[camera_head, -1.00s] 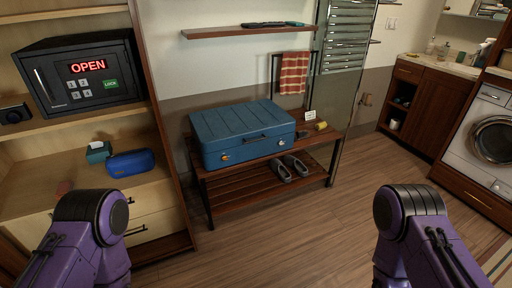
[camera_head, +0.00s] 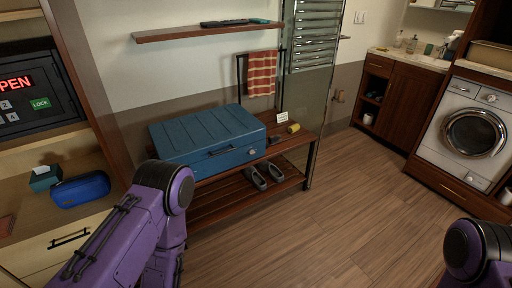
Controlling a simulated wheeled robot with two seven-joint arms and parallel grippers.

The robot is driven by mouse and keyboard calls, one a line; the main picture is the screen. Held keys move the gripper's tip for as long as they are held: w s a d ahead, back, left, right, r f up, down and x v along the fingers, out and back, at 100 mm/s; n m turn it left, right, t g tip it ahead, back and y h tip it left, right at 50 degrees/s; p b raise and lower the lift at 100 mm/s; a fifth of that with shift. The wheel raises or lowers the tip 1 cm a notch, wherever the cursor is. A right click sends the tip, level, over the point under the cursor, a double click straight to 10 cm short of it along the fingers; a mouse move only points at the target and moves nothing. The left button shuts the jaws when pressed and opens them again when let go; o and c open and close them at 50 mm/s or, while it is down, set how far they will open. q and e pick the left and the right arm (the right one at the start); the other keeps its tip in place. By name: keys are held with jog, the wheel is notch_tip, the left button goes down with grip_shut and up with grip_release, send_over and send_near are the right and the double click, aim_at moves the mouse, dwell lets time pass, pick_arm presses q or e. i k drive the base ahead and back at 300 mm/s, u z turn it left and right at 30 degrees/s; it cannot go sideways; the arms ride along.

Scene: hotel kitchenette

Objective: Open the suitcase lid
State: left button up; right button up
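A blue suitcase (camera_head: 208,138) lies flat on a wooden slatted bench (camera_head: 304,143) against the wall, with its lid shut. Its dark handle (camera_head: 222,152) and a round latch (camera_head: 253,152) show on the front face. My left arm covers the front left corner, so the other latch is hidden. My purple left arm rises in front of the suitcase and my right arm shows at the lower right corner. Neither gripper's fingers are in the picture.
Grey shoes (camera_head: 265,176) rest on the bench's lower shelf. A small white card (camera_head: 282,117) and a yellow item (camera_head: 293,128) lie right of the suitcase. A shelving unit with a safe (camera_head: 40,90) stands left. The wooden floor (camera_head: 330,220) is clear.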

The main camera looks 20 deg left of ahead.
aim_at(187, 140)
jog(key=z, duration=0.15)
jog(key=i, duration=0.65)
jog(key=u, duration=0.6)
jog(key=i, duration=0.5)
jog(key=u, duration=0.5)
